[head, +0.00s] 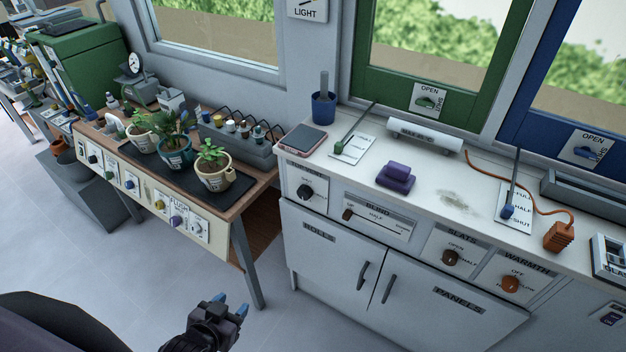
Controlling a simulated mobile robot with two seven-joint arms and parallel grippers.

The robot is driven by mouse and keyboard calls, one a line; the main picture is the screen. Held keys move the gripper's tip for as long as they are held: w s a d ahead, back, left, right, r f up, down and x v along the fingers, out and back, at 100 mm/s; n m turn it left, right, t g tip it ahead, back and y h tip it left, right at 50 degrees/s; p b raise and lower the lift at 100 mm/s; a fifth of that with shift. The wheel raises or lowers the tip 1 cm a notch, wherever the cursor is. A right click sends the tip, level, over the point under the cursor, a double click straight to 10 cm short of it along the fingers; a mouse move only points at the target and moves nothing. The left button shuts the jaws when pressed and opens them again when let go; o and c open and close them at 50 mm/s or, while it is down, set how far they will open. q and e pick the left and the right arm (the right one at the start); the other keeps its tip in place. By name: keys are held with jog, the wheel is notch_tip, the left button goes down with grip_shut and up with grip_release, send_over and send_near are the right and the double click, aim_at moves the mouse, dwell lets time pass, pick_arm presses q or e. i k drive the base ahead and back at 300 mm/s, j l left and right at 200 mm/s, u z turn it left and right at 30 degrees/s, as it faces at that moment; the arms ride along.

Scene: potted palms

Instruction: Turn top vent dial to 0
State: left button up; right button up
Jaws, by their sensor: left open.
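A black round dial (305,191) sits on a small white panel at the left end of the white cabinet front. Its label is too small to read surely, so I cannot be certain that it is the top vent dial, and its setting is unclear. My left gripper (230,304) is open and empty, with blue fingertips, low in the picture. It is in front of and below the dial, well apart from it. My right gripper is not in view.
Beside the dial are the blind slider (348,215), the slats knob (450,258) and the orange warmth knob (510,284). Cabinet door handles (363,275) stick out below. A wooden bench (262,185) with potted palms (214,166) stands left. Open floor lies between.

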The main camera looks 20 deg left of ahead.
aim_at(304, 193)
jog(key=i+j, duration=0.1)
jog(key=j, duration=1.5)
jog(key=i+j, duration=0.15)
jog(key=j, duration=1.4)
jog(key=i, duration=0.05)
